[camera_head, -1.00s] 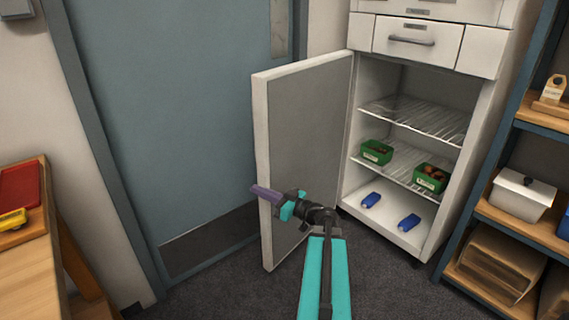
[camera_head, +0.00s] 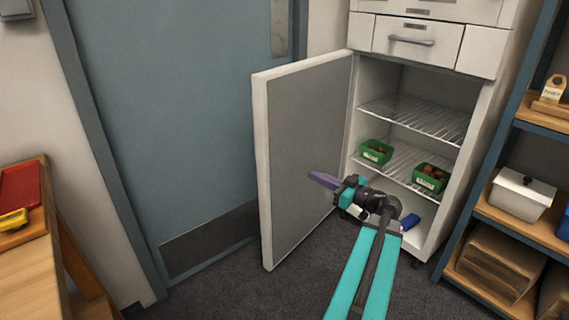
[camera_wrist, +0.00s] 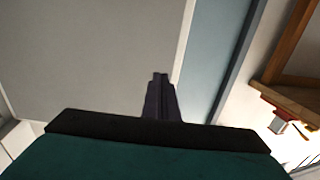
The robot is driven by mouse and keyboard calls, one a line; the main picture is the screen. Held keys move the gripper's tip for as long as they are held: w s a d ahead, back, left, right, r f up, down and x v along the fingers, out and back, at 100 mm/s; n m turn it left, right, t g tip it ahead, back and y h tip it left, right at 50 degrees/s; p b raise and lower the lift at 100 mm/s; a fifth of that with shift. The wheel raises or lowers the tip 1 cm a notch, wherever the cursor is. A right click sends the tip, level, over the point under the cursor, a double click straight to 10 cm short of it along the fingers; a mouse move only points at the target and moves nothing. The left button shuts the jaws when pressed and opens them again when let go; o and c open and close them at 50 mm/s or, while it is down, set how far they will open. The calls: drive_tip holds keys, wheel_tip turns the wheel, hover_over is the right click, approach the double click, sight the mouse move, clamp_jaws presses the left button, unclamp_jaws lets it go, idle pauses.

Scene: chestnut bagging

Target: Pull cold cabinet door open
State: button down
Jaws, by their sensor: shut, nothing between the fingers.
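The cold cabinet door (camera_head: 305,150) stands wide open, swung out to the left of the cold cabinet (camera_head: 480,110), with its grey inner face showing. The door's inner face also fills the upper left of the wrist view (camera_wrist: 90,60). My gripper (camera_head: 312,175) is shut and empty, in front of the door's inner face in the head view, pointing left. In the wrist view its closed fingers (camera_wrist: 160,85) show near the door's edge. I cannot tell whether they touch the door. The door's handle is not visible.
Wire shelves in the cabinet hold two green punnets (camera_head: 376,152) (camera_head: 431,178), and a blue item (camera_head: 410,222) lies on its floor. A shelf rack (camera_head: 500,210) stands close on the right. A wooden table (camera_head: 30,240) is at left. Dark floor is clear before the door.

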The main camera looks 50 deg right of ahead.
sight(277, 159)
drive_tip(key=shift+w, duration=0.1)
drive_tip(key=w+b, duration=0.1)
drive_tip(key=w, duration=0.3)
drive_tip(key=w+b, duration=0.2)
drive_tip(key=w, duration=0.3)
drive_tip(key=w+b, duration=0.1)
drive_tip(key=w, duration=0.3)
drive_tip(key=shift+w+a, duration=0.35)
drive_tip(key=shift+w, duration=0.05)
